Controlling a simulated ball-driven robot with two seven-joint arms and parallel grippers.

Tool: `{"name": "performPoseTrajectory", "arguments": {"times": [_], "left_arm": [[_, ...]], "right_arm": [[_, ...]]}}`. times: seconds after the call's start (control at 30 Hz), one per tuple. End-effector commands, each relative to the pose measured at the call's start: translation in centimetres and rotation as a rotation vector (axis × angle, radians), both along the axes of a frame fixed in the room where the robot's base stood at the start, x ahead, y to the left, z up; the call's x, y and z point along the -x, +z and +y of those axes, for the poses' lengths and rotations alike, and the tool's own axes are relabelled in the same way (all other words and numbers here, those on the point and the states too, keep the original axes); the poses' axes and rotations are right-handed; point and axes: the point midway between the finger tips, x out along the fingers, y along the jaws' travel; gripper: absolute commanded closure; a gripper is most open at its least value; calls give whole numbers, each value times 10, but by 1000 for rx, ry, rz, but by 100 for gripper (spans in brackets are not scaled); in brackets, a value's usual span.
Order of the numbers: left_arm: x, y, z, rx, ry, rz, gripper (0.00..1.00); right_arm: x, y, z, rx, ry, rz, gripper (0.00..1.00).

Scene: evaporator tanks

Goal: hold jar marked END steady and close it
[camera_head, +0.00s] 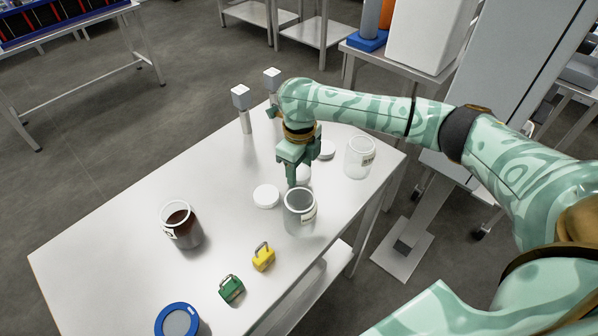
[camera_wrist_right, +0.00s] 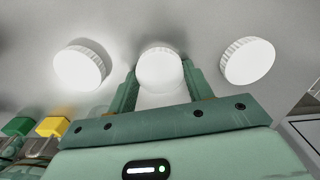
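My right gripper (camera_head: 292,184) points down over the table among the jars and lids. Its fingers are apart in the right wrist view (camera_wrist_right: 159,85), with a white lid (camera_wrist_right: 160,68) between or just beyond their tips; I cannot tell if they touch it. Other white lids lie to its left (camera_wrist_right: 80,66) and right (camera_wrist_right: 248,61). A clear jar with a label (camera_head: 300,212) stands open just in front of the gripper. Another clear labelled jar (camera_head: 359,158) stands at the right, and a jar with dark contents (camera_head: 182,226) at the left. I cannot read END on any label. My left gripper is out of view.
A green padlock (camera_head: 231,289) and a yellow padlock (camera_head: 263,257) lie near the table's front edge. A blue-rimmed round object (camera_head: 177,321) is at the bottom. Two posts with white tops (camera_head: 242,97) stand at the far edge. The table's left (camera_head: 110,245) is clear.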

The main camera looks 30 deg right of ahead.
Motion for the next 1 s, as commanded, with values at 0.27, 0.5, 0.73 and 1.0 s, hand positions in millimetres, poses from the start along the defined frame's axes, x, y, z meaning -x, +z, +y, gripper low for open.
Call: {"name": "performPoseTrajectory", "arguments": {"times": [0.27,0.5,0.73,1.0], "left_arm": [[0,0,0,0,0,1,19],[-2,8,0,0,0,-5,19],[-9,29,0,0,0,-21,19],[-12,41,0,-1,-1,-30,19]], "right_arm": [[0,0,0,0,0,0,70],[0,17,0,-1,0,-3,70],[0,66,0,-1,0,-4,70],[0,99,0,0,-1,0,70]]}}
